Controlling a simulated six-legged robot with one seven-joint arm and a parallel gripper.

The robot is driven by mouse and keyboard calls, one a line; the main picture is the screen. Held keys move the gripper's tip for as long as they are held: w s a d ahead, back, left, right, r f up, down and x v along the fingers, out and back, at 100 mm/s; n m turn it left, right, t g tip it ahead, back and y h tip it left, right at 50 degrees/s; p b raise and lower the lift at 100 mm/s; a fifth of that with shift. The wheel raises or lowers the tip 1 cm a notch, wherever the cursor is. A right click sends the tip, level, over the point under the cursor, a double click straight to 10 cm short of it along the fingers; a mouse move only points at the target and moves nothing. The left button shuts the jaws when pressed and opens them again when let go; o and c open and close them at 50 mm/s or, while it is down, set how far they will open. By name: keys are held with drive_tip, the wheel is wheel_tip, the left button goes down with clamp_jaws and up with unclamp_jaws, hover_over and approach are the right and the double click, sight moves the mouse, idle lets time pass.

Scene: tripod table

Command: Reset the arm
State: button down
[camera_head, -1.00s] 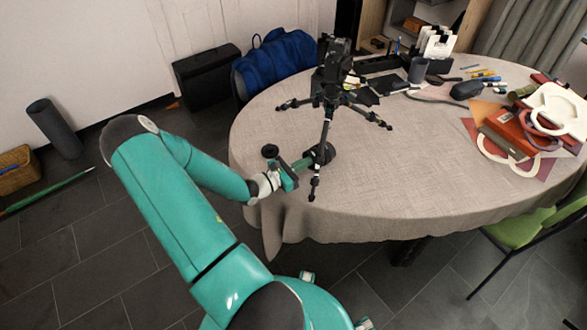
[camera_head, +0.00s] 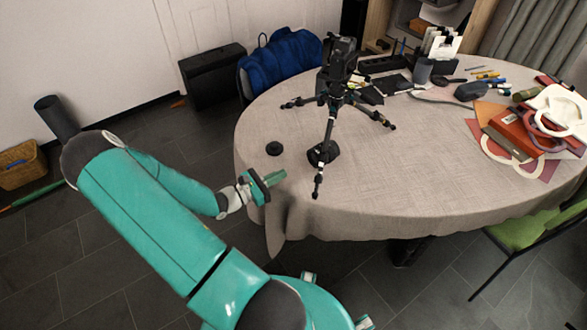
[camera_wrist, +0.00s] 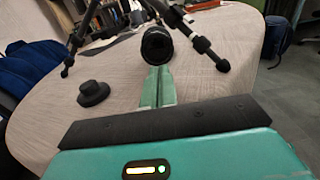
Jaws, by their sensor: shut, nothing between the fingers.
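My gripper (camera_head: 274,178) is shut and empty. It is at the near left edge of the round table (camera_head: 400,190), pointing toward the tripod. In the wrist view its closed green fingers (camera_wrist: 157,88) point at a black lens-like cylinder (camera_wrist: 157,45), with no clear sign of contact. In the head view this black cylinder (camera_head: 323,153) lies on the table beside a tripod leg, apart from the fingers. The black tripod (camera_head: 332,105) with a camera-like body on top stands upright on the cloth. A small black round cap (camera_head: 274,148) lies left of it.
Papers and a red box (camera_head: 520,130) crowd the table's right side. Pens, a cup (camera_head: 423,71) and dark items fill the back. A blue bag (camera_head: 282,62) and a black case (camera_head: 213,76) stand behind the table. A green chair (camera_head: 525,230) is at right. The front cloth is clear.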

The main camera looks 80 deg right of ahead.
drive_tip(key=shift+v, duration=1.35)
drive_tip(key=shift+w, duration=0.1)
drive_tip(key=w+a+r+m+t+y, duration=0.4)
drive_tip(key=w+a+r, duration=0.3)
drive_tip(key=a, duration=0.3)
drive_tip(key=w+a+r+m+t+y, duration=0.4)
drive_tip(key=w+a+r, duration=0.35)
drive_tip(key=a, duration=0.25)
drive_tip(key=a+r+t+y, duration=0.2)
drive_tip(key=a+r+t, duration=0.3)
drive_tip(key=a+r, duration=0.3)
drive_tip(key=s+a+r+m+t+y, duration=0.1)
drive_tip(key=a+r+t+y, duration=0.2)
drive_tip(key=a+r, duration=0.6)
drive_tip(key=a+t, duration=0.2)
drive_tip(key=a, duration=0.3)
drive_tip(key=shift+r, duration=0.2)
drive_tip(key=shift+s, duration=0.2)
